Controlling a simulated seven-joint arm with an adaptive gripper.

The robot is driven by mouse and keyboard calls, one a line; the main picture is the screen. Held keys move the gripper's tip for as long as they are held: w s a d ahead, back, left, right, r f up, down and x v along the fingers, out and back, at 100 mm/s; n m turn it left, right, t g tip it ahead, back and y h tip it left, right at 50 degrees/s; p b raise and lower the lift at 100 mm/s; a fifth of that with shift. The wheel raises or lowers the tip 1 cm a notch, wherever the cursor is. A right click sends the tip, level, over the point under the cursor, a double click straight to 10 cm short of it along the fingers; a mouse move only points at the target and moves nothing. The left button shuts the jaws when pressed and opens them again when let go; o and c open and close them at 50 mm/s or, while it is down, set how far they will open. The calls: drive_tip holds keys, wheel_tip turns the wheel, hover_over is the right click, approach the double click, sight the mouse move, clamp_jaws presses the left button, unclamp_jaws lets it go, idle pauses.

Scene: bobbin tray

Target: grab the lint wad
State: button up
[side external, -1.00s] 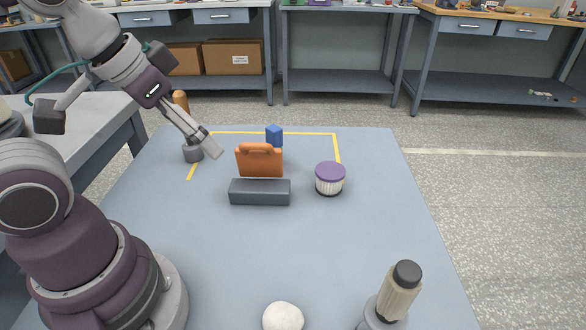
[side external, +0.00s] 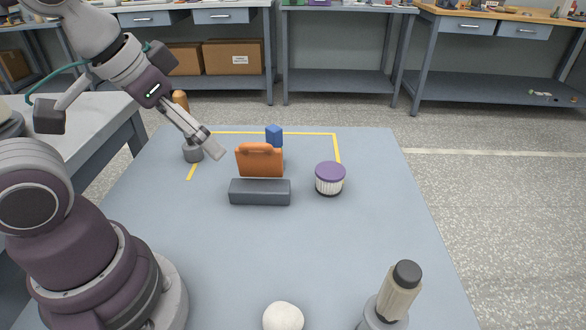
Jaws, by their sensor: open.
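A round off-white lump that looks like the lint wad (side external: 283,317) lies on the grey-blue table at the bottom middle of the side external view, partly cut off by the frame edge. My gripper (side external: 216,150) is far from it, in the upper left above the table. It is open, points down and to the right, and holds nothing that I can see. It hangs to the left of the orange case.
The orange case (side external: 259,163) stands behind a dark grey block (side external: 260,192). The table's middle front is clear.

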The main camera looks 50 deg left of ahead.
drive_tip(key=d+f+n+g+h, duration=0.3)
drive_tip(key=f+n+g+h, duration=0.1)
drive_tip(key=f+n, duration=0.35)
drive_tip(key=n+g+h, duration=0.2)
drive_tip(key=n+h, duration=0.2)
drive_tip(key=n, duration=0.4)
approach(279, 308)
drive_tip(key=shift+s+f+n+h, duration=0.25)
drive_tip(key=shift+f+n+h, duration=0.45)
drive_tip(key=shift+n, duration=0.55)
drive_tip(key=x, duration=1)
drive_tip(key=shift+w+f, duration=0.15)
drive_tip(key=shift+w, duration=0.05)
drive_tip(key=c, duration=0.8)
